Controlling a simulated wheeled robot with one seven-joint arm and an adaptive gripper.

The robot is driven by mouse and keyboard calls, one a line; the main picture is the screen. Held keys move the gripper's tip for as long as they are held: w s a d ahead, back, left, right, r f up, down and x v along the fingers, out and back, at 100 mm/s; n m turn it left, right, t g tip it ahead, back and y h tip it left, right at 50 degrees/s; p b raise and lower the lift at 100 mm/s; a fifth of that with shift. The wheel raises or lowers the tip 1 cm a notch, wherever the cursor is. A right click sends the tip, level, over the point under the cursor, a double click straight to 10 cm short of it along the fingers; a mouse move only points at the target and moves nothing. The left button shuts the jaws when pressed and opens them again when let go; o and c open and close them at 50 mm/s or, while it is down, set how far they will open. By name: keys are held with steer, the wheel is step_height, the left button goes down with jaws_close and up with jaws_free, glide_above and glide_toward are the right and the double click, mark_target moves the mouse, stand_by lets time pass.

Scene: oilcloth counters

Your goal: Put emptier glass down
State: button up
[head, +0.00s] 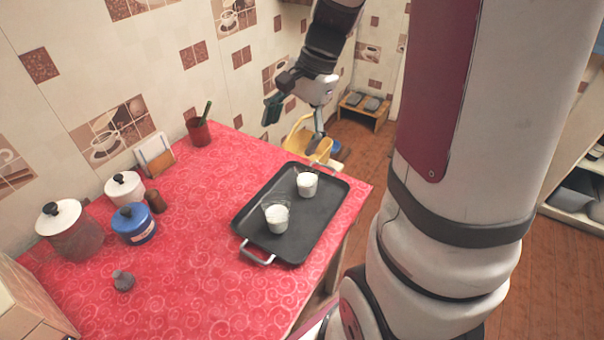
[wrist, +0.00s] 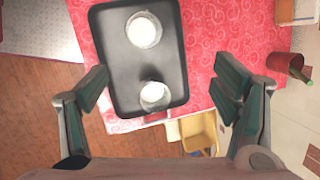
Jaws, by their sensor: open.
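Two clear glasses with white contents stand upright on a black tray (head: 318,215). The nearer glass (head: 277,218) shows a clear band above its white contents and looks the less full. The farther glass (head: 307,185) looks white nearly to its rim. In the wrist view the nearer glass (wrist: 144,31) is at the top and the farther glass (wrist: 154,95) is lower, between my fingers in the picture. My gripper (head: 296,127) is open and empty, above and beyond the tray's far end. Its spread fingers also show in the wrist view (wrist: 164,84).
The tray lies along the right edge of the red-patterned counter (head: 195,265). A dark red cup (head: 199,133) stands at the back; lidded jars (head: 134,224) stand at left. A yellow basket-like thing (head: 307,141) is beyond the counter. The counter left of the tray is mostly clear.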

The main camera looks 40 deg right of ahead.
steer(key=s+a+r+n+t+h, duration=0.1)
steer(key=s+a+r+n, duration=0.3)
steer(key=s, duration=0.5)
steer(key=s+a+r+n+h, duration=0.2)
steer(key=s+a+r+n, duration=0.2)
steer(key=s+a+n, duration=0.3)
steer(key=s+n, duration=0.2)
steer(key=n, duration=0.2)
steer(key=shift+a+n+t, duration=0.3)
steer(key=shift+a+t, duration=0.05)
steer(key=shift+t, duration=0.05)
step_height(320, 180, up, 4)
steer(key=p, duration=0.2)
steer(key=shift+f+t+p, duration=0.25)
steer(key=shift+t+p, duration=0.05)
steer(key=shift+t, duration=0.1)
steer(key=shift+w, duration=0.1)
